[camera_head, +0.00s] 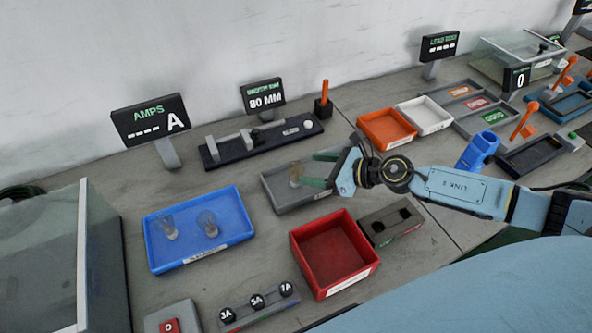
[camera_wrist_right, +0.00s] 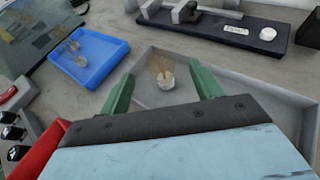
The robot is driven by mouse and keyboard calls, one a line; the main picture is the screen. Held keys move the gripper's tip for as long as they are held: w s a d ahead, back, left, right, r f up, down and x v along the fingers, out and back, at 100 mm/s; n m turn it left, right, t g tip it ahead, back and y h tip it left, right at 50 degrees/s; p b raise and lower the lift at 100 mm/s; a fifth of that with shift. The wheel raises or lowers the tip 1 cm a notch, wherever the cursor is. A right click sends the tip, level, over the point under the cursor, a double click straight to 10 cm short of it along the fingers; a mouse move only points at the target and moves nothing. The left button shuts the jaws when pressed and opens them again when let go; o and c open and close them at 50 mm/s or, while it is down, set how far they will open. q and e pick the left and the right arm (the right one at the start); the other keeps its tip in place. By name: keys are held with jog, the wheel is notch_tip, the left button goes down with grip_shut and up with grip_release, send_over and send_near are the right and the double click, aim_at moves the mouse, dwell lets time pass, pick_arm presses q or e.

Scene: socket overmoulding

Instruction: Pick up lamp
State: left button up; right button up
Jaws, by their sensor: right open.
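A small clear lamp (camera_head: 296,174) with a pale base is in the grey tray (camera_head: 284,203). In the right wrist view the lamp (camera_wrist_right: 165,75) lies in the tray between and a little beyond my fingertips. My right gripper (camera_head: 322,169) is open and empty, with green fingers spread on either side of the lamp; in the wrist view its fingers (camera_wrist_right: 164,88) also stand apart. Two more lamps (camera_head: 207,223) are in the blue tray (camera_head: 247,246). My left gripper is not in view.
A red bin (camera_head: 334,251) and a grey socket block (camera_head: 391,222) stand in front of the grey tray. A dark measuring fixture (camera_head: 262,143) is behind it. Orange (camera_head: 386,128) and white (camera_head: 425,115) trays are to the right. A glass-walled box (camera_head: 50,260) stands at the left.

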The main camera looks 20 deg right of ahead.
aim_at(292, 169)
jog(key=x, duration=0.7)
jog(key=shift+w+a+f, duration=0.15)
jog(key=shift+f, duration=0.25)
jog(key=c, duration=1.1)
jog(key=shift+o, duration=0.2)
jog(key=shift+r, duration=0.1)
